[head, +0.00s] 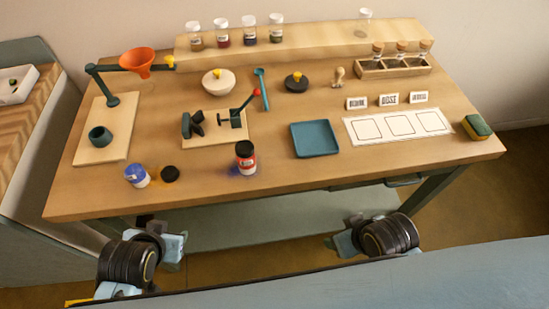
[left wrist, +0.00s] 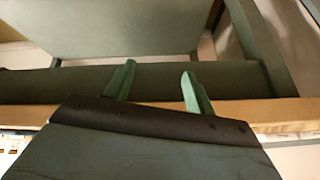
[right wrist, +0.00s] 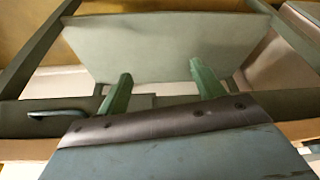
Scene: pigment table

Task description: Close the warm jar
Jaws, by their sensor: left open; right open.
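A small jar with a red label and a dark top (head: 245,157) stands upright near the table's front edge; I cannot tell whether the dark top is a lid. A jar with a blue label (head: 137,176) is to its left, looking tilted. A round black lid (head: 170,173) lies on the table just right of the blue jar. My left gripper (left wrist: 158,85) is open and empty, in front of and below the table edge. My right gripper (right wrist: 162,85) is open and empty, likewise in front of the table, further right. Neither touches a jar.
A press-like stand with a red knob (head: 232,118) is behind the red jar. A teal tray (head: 315,139) lies to its right, beside a white card sheet (head: 398,126). Bluish powder marks the wood around the red jar.

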